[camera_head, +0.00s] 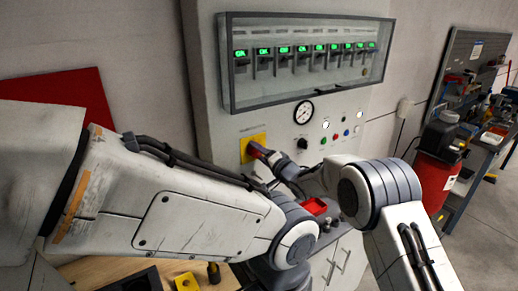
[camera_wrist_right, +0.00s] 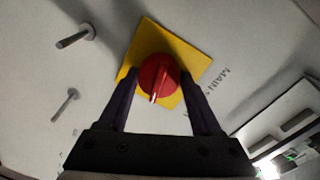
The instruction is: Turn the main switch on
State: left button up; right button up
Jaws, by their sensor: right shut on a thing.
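The main switch is a red rotary knob (camera_wrist_right: 160,72) on a square yellow plate (camera_wrist_right: 189,57), with the word MAIN partly readable beside it in the right wrist view. The yellow plate (camera_head: 250,146) is on the front of the grey cabinet in the head view. My right gripper (camera_wrist_right: 158,84) is shut on the red knob, one dark finger on each side. A white mark on the knob points toward the gripper's palm. In the head view the right gripper (camera_head: 266,157) partly hides the knob. My left arm crosses the foreground, and its gripper is not visible.
A windowed breaker box (camera_head: 305,62) shows several green ON labels above the switch. A gauge (camera_head: 303,112) and small coloured buttons sit right of it. A red canister (camera_head: 434,178) and workbench stand at right.

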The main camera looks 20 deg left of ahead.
jog(key=shift+d+m+p, duration=0.1)
jog(key=shift+m+p, duration=0.45)
jog(key=shift+m, duration=0.55)
jog(key=o, duration=1.4)
jog(key=shift+s+d+b, duration=0.3)
jog(key=shift+d+b, duration=0.05)
jog(key=shift+d, duration=0.1)
jog(key=shift+b+v, duration=1.95)
jog(key=shift+v, duration=2.75)
jog(key=shift+r, duration=0.1)
